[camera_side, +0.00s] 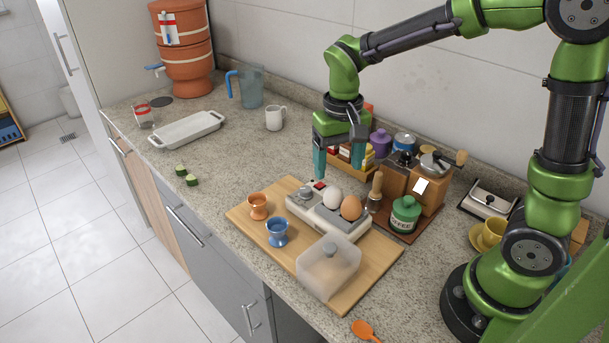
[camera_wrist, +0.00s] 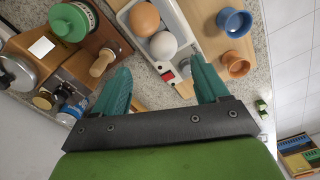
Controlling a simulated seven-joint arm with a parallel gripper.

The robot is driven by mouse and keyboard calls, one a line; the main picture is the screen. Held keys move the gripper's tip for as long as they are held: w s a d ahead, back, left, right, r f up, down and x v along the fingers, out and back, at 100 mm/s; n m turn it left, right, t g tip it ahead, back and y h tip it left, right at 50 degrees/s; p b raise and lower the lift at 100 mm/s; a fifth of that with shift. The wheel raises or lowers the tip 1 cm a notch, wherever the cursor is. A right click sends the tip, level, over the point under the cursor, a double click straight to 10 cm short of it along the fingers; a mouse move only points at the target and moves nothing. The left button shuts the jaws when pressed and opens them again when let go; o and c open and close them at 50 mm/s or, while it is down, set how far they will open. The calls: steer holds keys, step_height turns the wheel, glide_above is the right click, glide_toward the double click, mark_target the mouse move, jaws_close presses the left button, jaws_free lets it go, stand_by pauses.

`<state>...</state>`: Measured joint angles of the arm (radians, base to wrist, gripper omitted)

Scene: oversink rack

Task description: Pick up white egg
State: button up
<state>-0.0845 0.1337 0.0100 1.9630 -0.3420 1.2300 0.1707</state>
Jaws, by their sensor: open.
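The white egg (camera_side: 332,196) sits in the grey egg cooker (camera_side: 326,220) on the wooden board, beside a brown egg (camera_side: 351,208). In the wrist view the white egg (camera_wrist: 163,45) lies beyond my fingertips, between their lines, with the brown egg (camera_wrist: 145,18) further off. My gripper (camera_side: 341,172) is above and behind the cooker in the side view, fingers pointing down. Its teal fingers are spread wide and empty, and they also show in the wrist view (camera_wrist: 163,75). The gripper appears apart from the egg.
A clear lid (camera_side: 328,267) stands at the board's front. Orange (camera_side: 258,206) and blue (camera_side: 277,233) egg cups stand left of the cooker. A wooden-handled tool (camera_side: 375,190), a green coffee jar (camera_side: 405,214) and a grinder (camera_side: 427,186) stand close on the right. The counter left of the board is mostly clear.

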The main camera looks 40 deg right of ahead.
mark_target(334, 187)
steer(key=f, duration=0.8)
steer(key=shift+w+a, duration=0.15)
steer(key=shift+a, duration=0.1)
steer(key=c, duration=1.2)
